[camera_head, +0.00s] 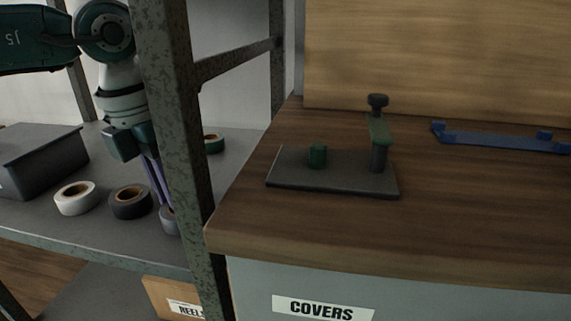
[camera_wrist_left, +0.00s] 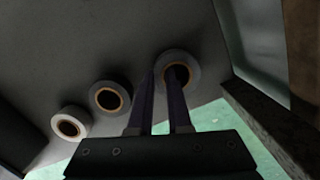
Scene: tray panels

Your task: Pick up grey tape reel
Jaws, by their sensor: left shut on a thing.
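The grey tape reel (camera_head: 170,225) lies on the metal shelf, rightmost of the front row, partly hidden by the shelf post in the head view. It also shows in the left wrist view (camera_wrist_left: 195,66), with a dark hole and a tan core. My left gripper (camera_head: 163,203) reaches down to it, fingers pointing at the shelf. In the left wrist view, one finger (camera_wrist_left: 163,80) enters the hole and the other is outside the ring, so it is shut on the reel's wall. I cannot tell whether the reel is lifted. My right gripper is not in view.
A black reel (camera_head: 130,202) and a white reel (camera_head: 75,198) lie to the left; a green reel (camera_head: 213,143) is behind. A dark bin (camera_head: 40,165) stands at far left. The shelf post (camera_head: 178,120) is close to my arm. A wooden bench (camera_head: 300,225) holds a fixture (camera_head: 340,180).

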